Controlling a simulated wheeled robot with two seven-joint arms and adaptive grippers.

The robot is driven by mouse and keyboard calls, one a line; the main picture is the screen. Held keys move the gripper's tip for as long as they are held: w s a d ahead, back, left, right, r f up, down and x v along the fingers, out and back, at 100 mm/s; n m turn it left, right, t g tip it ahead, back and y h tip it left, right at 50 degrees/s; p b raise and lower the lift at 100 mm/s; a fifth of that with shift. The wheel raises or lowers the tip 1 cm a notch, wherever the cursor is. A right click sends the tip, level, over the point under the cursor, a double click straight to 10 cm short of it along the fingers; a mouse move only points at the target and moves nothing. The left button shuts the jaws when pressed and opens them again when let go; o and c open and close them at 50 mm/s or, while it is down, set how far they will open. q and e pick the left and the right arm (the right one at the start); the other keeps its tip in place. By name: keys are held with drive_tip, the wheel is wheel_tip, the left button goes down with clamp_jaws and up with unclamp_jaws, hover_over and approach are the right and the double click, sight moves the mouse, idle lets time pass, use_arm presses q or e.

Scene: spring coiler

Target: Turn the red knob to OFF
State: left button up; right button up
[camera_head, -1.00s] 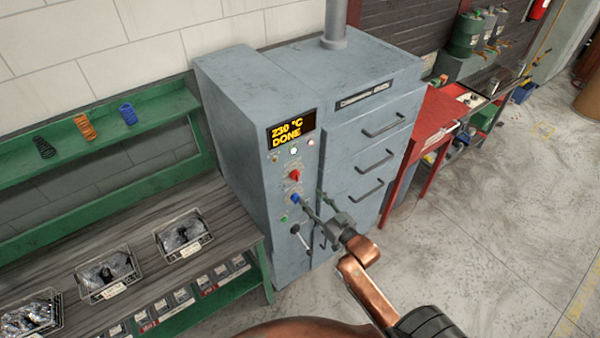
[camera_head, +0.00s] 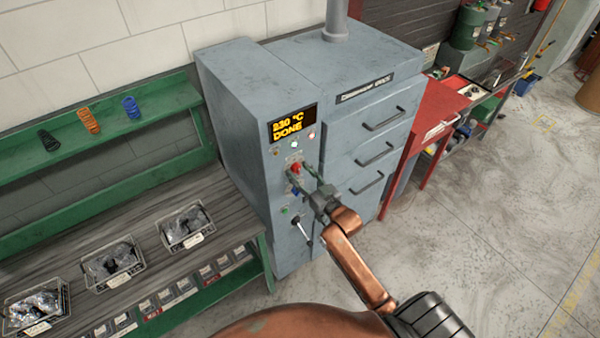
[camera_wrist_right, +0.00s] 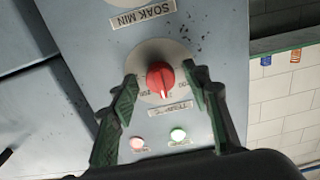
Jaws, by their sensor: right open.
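The red knob (camera_head: 296,167) is on the front panel of the grey oven (camera_head: 240,130), below a display reading 230 °C DONE. In the right wrist view the red knob (camera_wrist_right: 160,78) sits on a round dial plate, its white pointer mark facing the bottom of that picture. My right gripper (camera_head: 302,172) is open at the knob, one finger on either side. In the wrist view its fingers (camera_wrist_right: 160,90) stand apart from the knob with gaps on both sides. Part of the dial lettering is too small or hidden. My left gripper is not in view.
A blue knob (camera_head: 295,191), a green button (camera_head: 285,210) and a lever (camera_head: 301,229) lie below the red knob. Drawers with handles (camera_head: 375,155) are to the right. A green bench (camera_head: 130,270) with wire trays stands left. Open floor lies right.

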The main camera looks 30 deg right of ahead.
drive_tip(key=shift+c, duration=0.3)
drive_tip(key=c, duration=1.1)
drive_tip(key=shift+n, duration=0.4)
drive_tip(key=n, duration=0.3)
drive_tip(key=shift+n+p, duration=0.3)
drive_tip(key=shift+p, duration=0.1)
drive_tip(key=n, duration=0.3)
drive_tip(key=shift+n, duration=0.3)
drive_tip(key=n+b, duration=0.1)
drive_tip(key=n, duration=1.1)
drive_tip(key=shift+b, duration=0.35)
